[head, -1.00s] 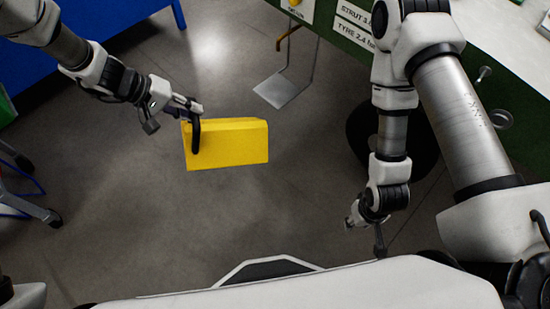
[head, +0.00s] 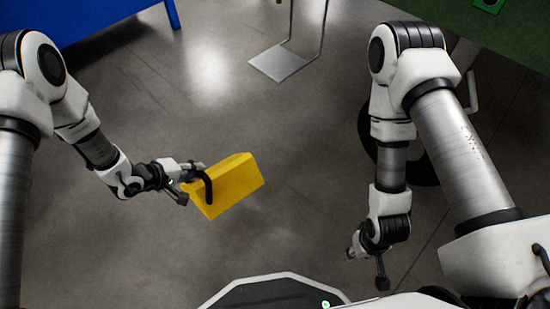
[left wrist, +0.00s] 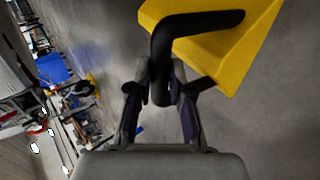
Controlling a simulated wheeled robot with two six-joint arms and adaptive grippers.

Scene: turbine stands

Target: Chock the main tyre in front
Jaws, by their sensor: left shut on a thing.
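A yellow wedge-shaped chock (head: 235,184) with a black handle hangs from my left gripper (head: 197,177), above the floor at the left of centre in the head view. My left gripper is shut on its handle. In the left wrist view the chock (left wrist: 225,45) fills the top right, and the black handle runs between the fingers of my left gripper (left wrist: 160,85). A dark round tyre (head: 425,170) stands on the right, partly hidden behind my right arm. My right gripper (head: 368,265) is low on the right, its fingers apart and empty.
A green structure (head: 510,25) is at the top right. A grey metal plate with thin uprights (head: 277,63) stands on the floor at the top centre. A blue bench (head: 90,15) is at the top left. The floor between the chock and the tyre is clear.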

